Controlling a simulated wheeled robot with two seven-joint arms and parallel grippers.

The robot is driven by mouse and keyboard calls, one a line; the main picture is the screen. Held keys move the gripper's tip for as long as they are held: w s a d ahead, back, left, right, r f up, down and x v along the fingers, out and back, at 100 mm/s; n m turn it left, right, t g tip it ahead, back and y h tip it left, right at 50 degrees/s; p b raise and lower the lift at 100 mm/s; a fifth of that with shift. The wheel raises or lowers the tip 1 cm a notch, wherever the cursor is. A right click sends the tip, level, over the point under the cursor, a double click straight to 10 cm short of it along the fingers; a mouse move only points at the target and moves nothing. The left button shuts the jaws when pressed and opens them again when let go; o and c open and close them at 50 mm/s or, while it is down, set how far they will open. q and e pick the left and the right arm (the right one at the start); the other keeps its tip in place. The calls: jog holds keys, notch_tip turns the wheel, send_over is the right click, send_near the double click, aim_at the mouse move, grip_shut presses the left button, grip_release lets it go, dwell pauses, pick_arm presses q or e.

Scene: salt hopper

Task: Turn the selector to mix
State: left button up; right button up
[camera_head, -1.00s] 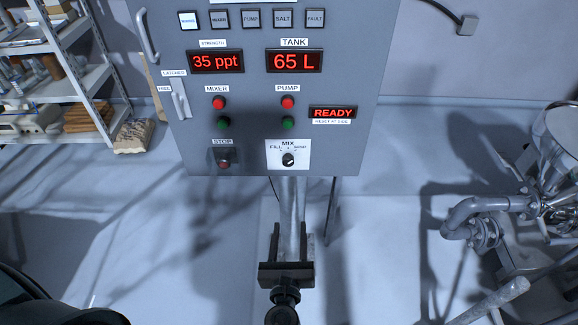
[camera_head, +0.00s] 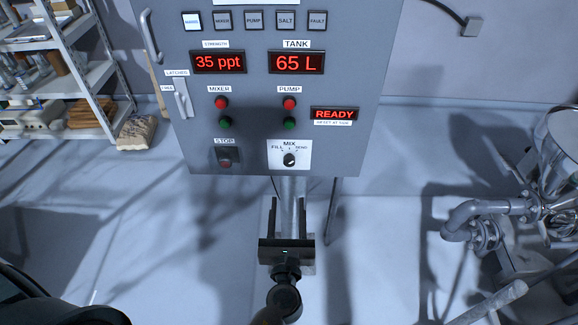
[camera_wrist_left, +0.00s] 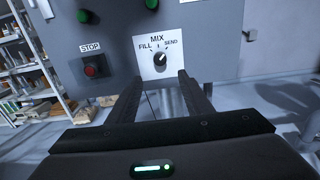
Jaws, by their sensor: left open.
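The selector (camera_head: 289,160) is a small black knob on a white plate low on the grey control panel. The plate reads FILL, MIX and SEND, with MIX at the top. The knob also shows in the left wrist view (camera_wrist_left: 161,59); its pale mark appears to lean up and right, towards SEND. My left gripper (camera_head: 287,199) is open and empty, just below the panel's lower edge in the head view. In the left wrist view its fingers (camera_wrist_left: 162,76) point at the plate, one each side below the knob, apart from it. My right gripper is not in view.
A red STOP button (camera_head: 225,162) sits left of the selector. Red and green MIXER and PUMP buttons (camera_head: 289,104) are above it, and a READY display (camera_head: 334,114) is to the upper right. A post stands below the panel. Pipework (camera_head: 480,211) is at the right.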

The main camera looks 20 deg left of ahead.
aim_at(289, 164)
pick_arm(q)
jog(key=x, duration=1.4)
jog(key=c, duration=1.1)
